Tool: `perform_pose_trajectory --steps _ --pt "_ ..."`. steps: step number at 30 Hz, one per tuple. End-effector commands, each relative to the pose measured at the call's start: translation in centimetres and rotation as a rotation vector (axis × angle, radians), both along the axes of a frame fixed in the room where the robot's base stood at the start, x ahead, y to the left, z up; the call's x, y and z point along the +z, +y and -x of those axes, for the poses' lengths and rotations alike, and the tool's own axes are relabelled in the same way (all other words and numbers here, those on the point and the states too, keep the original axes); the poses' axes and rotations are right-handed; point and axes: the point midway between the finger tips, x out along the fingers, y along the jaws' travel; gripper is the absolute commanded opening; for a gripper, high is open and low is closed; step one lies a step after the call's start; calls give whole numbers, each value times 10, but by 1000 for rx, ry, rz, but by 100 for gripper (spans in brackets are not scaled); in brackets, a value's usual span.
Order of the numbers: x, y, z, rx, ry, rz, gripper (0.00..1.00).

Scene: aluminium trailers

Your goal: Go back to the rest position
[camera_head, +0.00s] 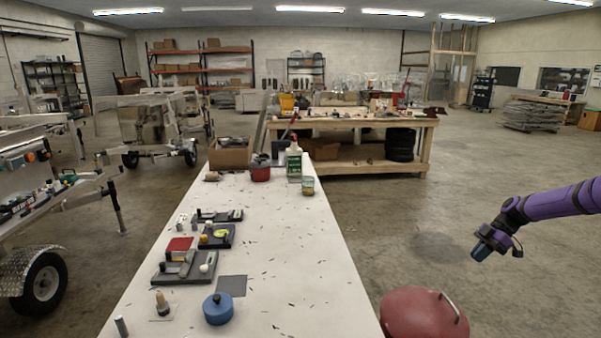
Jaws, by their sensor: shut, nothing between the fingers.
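My gripper (482,252) shows at the right, at the end of my purple arm (555,204). It is small and dark with a bluish tip, tilted down to the left. It is shut and holds nothing. It hangs in free air over the concrete floor, to the right of the long white table (285,235) and apart from it.
Dark trays (172,277), a blue round pot (217,309), a white bottle (293,162), a jar (308,186) and a cardboard box (230,153) stand on the white table. A red rounded object (420,316) with a handle is below my gripper. A wooden workbench (428,124) stands behind.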

Motion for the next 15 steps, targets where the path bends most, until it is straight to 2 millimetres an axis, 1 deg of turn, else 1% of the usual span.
perform_pose_trajectory --steps 1,3,8,15 --pt "19 13 -3 0 27 46 0" --pt "39 29 -4 -15 67 102 0" --pt "84 65 -2 -64 140 232 0" --pt "149 117 13 -176 207 420 0"
